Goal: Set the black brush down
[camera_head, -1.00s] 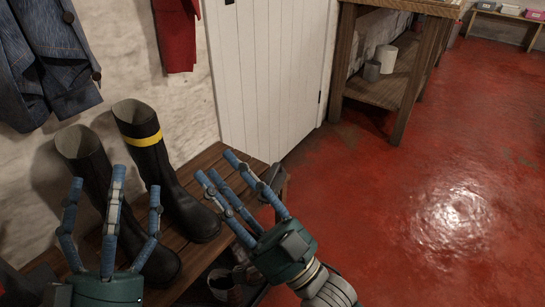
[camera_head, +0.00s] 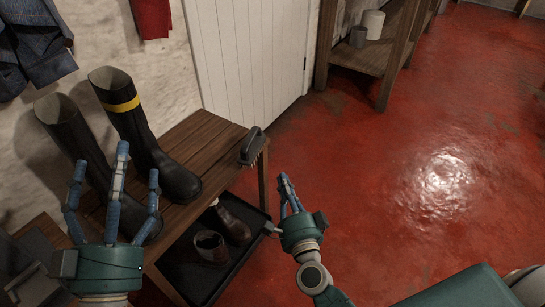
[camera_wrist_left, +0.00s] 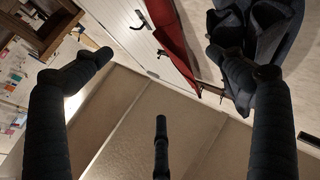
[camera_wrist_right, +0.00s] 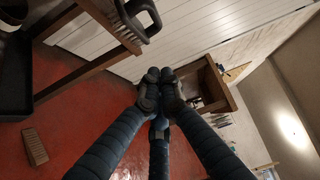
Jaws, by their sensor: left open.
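The black brush (camera_head: 251,146) rests on the right end of the wooden bench (camera_head: 205,128), bristles down. It also shows in the right wrist view (camera_wrist_right: 138,18), at the top, on the bench edge. My right gripper (camera_head: 284,181) is to the right of the bench end, over the floor, apart from the brush. Its fingers are together with nothing between them, and the fingertips meet in the right wrist view (camera_wrist_right: 160,76). My left gripper (camera_head: 117,178) is open and empty, fingers spread, in front of the black boots.
Black boots (camera_head: 130,120), one with a yellow band, stand on the bench. Below it, a dark tray (camera_head: 222,282) holds brown shoes (camera_head: 212,246). A wooden shelf (camera_head: 361,60) with pots stands at the back. The red floor (camera_head: 400,150) to the right is clear.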

